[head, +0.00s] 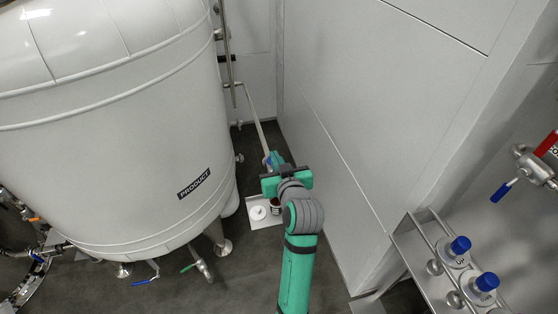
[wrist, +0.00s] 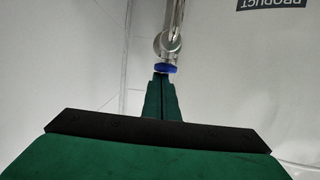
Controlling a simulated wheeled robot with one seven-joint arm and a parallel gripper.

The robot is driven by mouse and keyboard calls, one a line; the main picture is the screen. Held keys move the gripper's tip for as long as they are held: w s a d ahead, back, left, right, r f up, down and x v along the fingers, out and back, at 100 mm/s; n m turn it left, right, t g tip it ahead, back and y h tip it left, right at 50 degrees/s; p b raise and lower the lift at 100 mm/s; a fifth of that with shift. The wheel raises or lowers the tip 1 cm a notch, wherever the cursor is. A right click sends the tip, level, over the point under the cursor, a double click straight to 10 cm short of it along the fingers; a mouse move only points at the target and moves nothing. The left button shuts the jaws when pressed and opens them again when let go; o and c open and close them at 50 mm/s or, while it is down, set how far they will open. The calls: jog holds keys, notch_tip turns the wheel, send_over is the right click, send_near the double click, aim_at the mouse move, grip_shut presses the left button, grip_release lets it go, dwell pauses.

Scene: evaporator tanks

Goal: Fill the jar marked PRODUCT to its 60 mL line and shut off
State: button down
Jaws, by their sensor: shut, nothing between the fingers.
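The large white tank (head: 120,130) with a black PRODUCT label (head: 194,184) fills the left of the head view. A thin steel pipe (head: 255,115) runs down beside it to my gripper. In the wrist view the pipe (wrist: 172,30) ends in a steel fitting with a blue part (wrist: 163,68). My gripper (wrist: 161,77) is shut and empty, with its fingertips at or just below that blue part; I cannot tell whether they touch. A small jar (head: 276,208) stands on a white tray (head: 254,224) below my gripper, partly hidden. Its marking and fill level cannot be read.
A white round lid (head: 258,212) lies on the tray. A wall (head: 340,130) stands close on the right. Green-handled (head: 188,268) and blue-handled (head: 143,282) valves sit under the tank.

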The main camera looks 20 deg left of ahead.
jog(key=s+d+r, duration=0.5)
jog(key=s+r, duration=0.1)
jog(key=s, duration=0.2)
jog(key=shift+d, duration=0.25)
jog(key=shift+s, duration=0.1)
jog(key=shift+f, duration=0.15)
jog(key=s+d+f+m+t+h, duration=0.1)
jog(key=s+d+f+m+h, duration=0.1)
jog(key=s+d+f, duration=0.3)
jog(key=s+d+f+m+t+h, duration=0.15)
jog(key=s+f, duration=0.25)
jog(key=f, duration=0.4)
jog(key=s+d+f+m+h, duration=0.2)
jog(key=s+d+f+m, duration=0.15)
jog(key=f, duration=0.25)
jog(key=s+d+h, duration=0.1)
jog(key=s+d, duration=0.1)
jog(key=s, duration=0.9)
jog(key=s+d+f+h, duration=0.1)
jog(key=s+d+h, duration=0.1)
jog(key=s, duration=1)
jog(key=shift+s+d, duration=0.3)
jog(key=shift+d, duration=0.4)
